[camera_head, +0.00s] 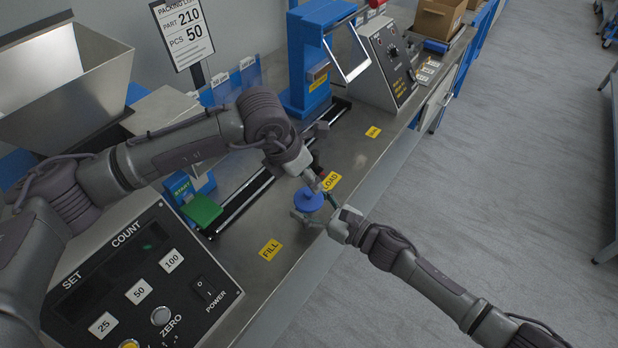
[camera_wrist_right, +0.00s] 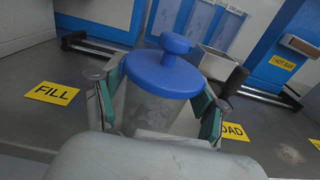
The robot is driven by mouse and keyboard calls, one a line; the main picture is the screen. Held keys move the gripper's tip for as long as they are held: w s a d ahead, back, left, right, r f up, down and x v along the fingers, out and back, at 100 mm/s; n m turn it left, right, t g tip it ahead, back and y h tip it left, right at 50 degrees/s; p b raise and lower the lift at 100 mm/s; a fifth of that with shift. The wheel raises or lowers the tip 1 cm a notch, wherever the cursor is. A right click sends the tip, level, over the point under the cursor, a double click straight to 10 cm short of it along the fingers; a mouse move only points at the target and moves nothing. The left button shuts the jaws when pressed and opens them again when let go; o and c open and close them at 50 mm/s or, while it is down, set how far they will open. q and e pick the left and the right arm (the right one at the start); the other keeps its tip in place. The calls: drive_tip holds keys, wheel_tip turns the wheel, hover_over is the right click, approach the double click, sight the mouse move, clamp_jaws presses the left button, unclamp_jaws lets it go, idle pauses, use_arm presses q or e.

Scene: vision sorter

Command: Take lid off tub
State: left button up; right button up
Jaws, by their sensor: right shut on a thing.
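The tub (camera_wrist_right: 152,108) is a pale, see-through container with a round blue lid (camera_wrist_right: 163,70) and a knob on top. The lid sits on the tub's top. In the head view the blue lid (camera_head: 308,199) shows near the bench's front edge, between the FILL and LOAD labels. My right gripper (camera_wrist_right: 158,108) is shut on the tub, one finger on each side below the lid. In the head view my right gripper (camera_head: 322,216) reaches in from the right. My left gripper (camera_head: 316,180) is just behind and above the lid; its fingers are too small to judge.
A count box (camera_head: 140,285) stands at front left. A green pad (camera_head: 202,211) and a dark rail (camera_head: 245,200) lie left of the tub. A blue press frame (camera_head: 300,60) and a control box (camera_head: 385,65) stand behind. Bare bench shows around the yellow FILL label (camera_head: 270,250).

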use_arm(q)
drive_tip(key=v, duration=1)
use_arm(e)
drive_tip(key=shift+r, duration=0.15)
use_arm(q)
drive_tip(key=shift+d, duration=0.1)
use_arm(e)
drive_tip(key=o, duration=1.7)
